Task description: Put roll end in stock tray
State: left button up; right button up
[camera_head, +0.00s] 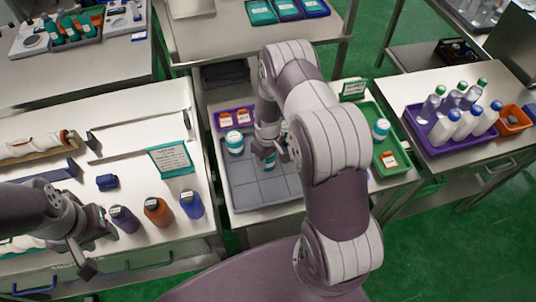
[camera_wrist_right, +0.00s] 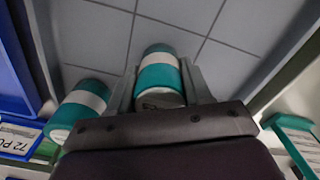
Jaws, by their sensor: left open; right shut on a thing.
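My right gripper (camera_head: 268,158) is shut on a teal-and-white cylinder (camera_wrist_right: 158,72) over the grey tray with grid lines (camera_head: 240,195). In the right wrist view the cylinder sits between the two fingers (camera_wrist_right: 160,88); I cannot tell if it touches the tray floor. A second teal-and-white cylinder (camera_head: 235,143) stands at the tray's back left; it also shows in the right wrist view (camera_wrist_right: 82,108). My left gripper (camera_head: 88,250) is open and empty at the lower left. No readable label shows which thing is the roll end or which tray is the stock tray.
A purple tray with small labelled packs (camera_head: 235,118) lies behind the grey tray. A green tray (camera_head: 367,110) is to its right, holding another cylinder (camera_head: 381,129). Three bottles (camera_head: 157,211) and a small blue item (camera_head: 107,182) stand on the left table. The grey tray's front is clear.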

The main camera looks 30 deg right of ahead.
jog(key=shift+a, duration=0.15)
jog(key=shift+f, duration=0.1)
jog(key=o, duration=1)
jog(key=shift+o, duration=0.2)
